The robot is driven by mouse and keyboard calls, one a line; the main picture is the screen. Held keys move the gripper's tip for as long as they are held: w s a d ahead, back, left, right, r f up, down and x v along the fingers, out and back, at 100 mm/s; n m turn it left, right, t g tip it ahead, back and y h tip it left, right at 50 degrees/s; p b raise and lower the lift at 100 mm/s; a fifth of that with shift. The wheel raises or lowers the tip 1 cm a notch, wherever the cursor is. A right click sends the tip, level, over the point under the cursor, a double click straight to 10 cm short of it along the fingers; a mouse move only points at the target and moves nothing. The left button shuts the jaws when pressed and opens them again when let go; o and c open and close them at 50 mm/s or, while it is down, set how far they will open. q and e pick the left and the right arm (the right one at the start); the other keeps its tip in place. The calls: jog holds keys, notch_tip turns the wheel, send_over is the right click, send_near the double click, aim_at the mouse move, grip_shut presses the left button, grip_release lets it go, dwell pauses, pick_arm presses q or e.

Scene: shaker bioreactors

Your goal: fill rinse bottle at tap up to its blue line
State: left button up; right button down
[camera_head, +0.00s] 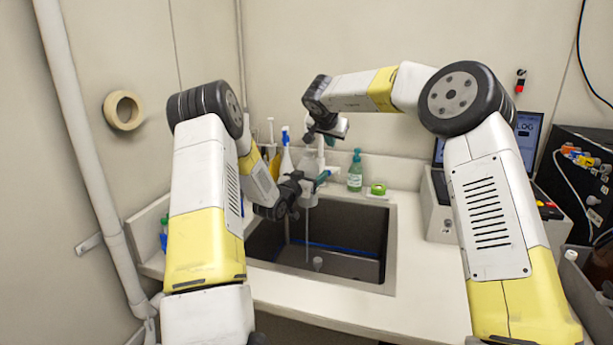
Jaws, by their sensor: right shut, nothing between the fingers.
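The sink (394,245) is sunk into the counter in the middle of the view. My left gripper (318,181) is over its back edge, with a small teal part at its tip. Whether it holds anything is too small to tell. My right gripper (322,140) is shut and empty, higher up and just behind the left one, in front of the wall. A thin pale vertical streak (308,232) drops below the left gripper into the sink; I cannot tell whether it is water or a pipe. The tap is mostly hidden by the grippers. I cannot make out a rinse bottle with a blue line for sure.
A white bottle with a blue top (286,158) stands behind the sink. The front counter strip is clear.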

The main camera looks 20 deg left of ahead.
pick_arm(q)
jog(key=shift+s+d+r, duration=0.1)
jog(key=shift+s+d, duration=0.35)
jog(key=shift+s, duration=0.8)
jog(key=shift+s, duration=0.1)
jog(key=s, duration=0.2)
jog(key=s+d, duration=0.1)
jog(key=s, duration=0.2)
jog(key=shift+s+d+r, duration=0.2)
jog(key=shift+s+r, duration=0.1)
jog(key=shift+r, duration=0.1)
